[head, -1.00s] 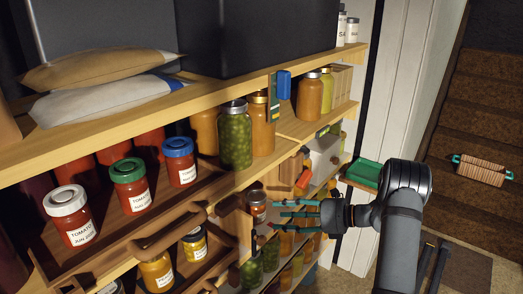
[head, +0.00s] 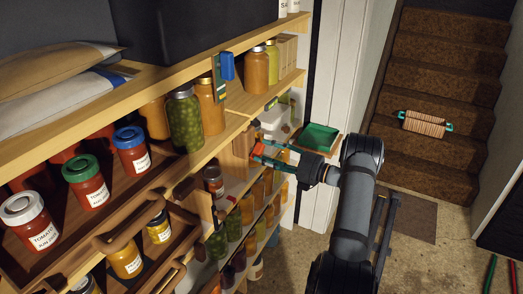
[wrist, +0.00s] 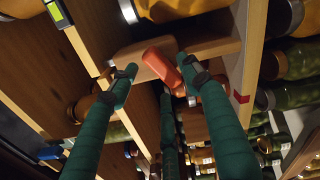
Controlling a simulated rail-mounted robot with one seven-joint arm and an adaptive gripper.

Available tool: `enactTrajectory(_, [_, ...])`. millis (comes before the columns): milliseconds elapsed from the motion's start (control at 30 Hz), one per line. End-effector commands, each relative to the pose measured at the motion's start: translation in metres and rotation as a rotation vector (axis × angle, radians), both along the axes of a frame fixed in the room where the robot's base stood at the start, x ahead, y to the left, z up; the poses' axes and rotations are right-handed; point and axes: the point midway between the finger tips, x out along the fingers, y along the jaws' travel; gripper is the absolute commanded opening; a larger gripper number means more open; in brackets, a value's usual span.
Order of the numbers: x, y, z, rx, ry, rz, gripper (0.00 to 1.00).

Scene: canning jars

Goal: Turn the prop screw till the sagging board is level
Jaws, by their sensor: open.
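The prop screw's orange-red handle (head: 257,150) shows under the middle shelf, beside an upright wooden piece (head: 238,155). In the wrist view the orange handle (wrist: 161,64) lies between my upper fingertips, in front of a pale wooden block (wrist: 205,48). My gripper (head: 271,153) has green fingers, spread open around the handle; I cannot tell whether they touch it. It also fills the wrist view (wrist: 156,68). The middle shelf board (head: 240,101) carries jars; its slope is hard to judge. A small level with a yellow-green vial (wrist: 56,13) is on wood at the wrist view's upper left.
Jars of green vegetables (head: 185,122) and orange preserves (head: 208,106) stand close above the gripper. A green tray (head: 320,138) is just behind it. More jars fill the lower shelves. The floor to the right is mostly clear, with a basket (head: 425,124) on the stairs.

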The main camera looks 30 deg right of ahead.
Motion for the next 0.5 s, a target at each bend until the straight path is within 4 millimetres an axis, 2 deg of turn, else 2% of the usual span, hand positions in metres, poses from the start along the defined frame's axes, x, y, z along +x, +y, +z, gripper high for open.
enactTrajectory(200, [0.017, 0.011, 0.0, -0.001, 0.0, 0.0, 0.48])
enactTrajectory(500, [0.019, 0.013, 0.0, -0.001, 0.0, 0.0, 0.48])
